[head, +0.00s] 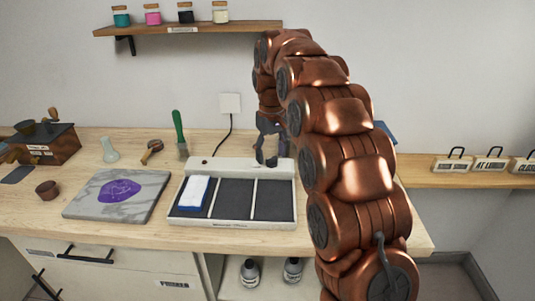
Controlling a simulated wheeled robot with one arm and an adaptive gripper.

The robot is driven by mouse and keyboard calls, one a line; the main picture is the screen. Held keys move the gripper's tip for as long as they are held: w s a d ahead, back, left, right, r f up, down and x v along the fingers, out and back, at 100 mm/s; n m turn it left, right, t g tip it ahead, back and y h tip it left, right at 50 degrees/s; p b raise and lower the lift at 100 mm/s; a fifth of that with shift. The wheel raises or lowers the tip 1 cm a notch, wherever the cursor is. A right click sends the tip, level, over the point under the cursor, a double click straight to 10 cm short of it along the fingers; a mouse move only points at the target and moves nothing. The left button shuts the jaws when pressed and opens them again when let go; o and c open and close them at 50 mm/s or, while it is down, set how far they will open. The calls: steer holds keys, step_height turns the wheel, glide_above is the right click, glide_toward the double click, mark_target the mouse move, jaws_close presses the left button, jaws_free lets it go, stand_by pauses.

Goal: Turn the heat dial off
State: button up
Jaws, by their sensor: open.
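A pale appliance (233,222) with three dark panels stands on the wooden worktop. A small dark reddish spot (204,162) shows at the left of its raised back strip; I cannot tell whether it is a light or a knob. No heat dial shows clearly. My gripper (266,159) is open and points down at the right part of the back strip, where its fingers cover part of the surface. A dial there could be hidden by them. I cannot tell whether the fingers touch anything.
A folded blue-and-white cloth (195,192) lies on the left panel. A marble slab (117,194) with a purple patch is to the left. A green-handled tool (179,132) stands behind. A cable runs up to a wall outlet (230,103). A shelf (187,28) with jars hangs above.

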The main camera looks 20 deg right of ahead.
mark_target(272, 158)
steer(key=shift+d+r, duration=0.1)
steer(key=shift+r, duration=3.3)
steer(key=shift+s+r, duration=0.1)
steer(key=shift+s, duration=0.15)
steer(key=s+a+r+m+p, duration=0.1)
steer(key=s+p, duration=0.2)
steer(key=s, duration=1.6)
steer(key=s+f+g+p, duration=0.1)
steer(key=s+f, duration=0.3)
steer(key=s, duration=0.8)
steer(key=s+f+m+p, duration=0.1)
steer(key=s+f, duration=0.3)
steer(key=s, duration=0.7)
steer(key=shift+s+a+f+m+g+p, duration=0.15)
steer(key=shift+s+a+m+g+p, duration=0.2)
steer(key=shift+p, duration=0.2)
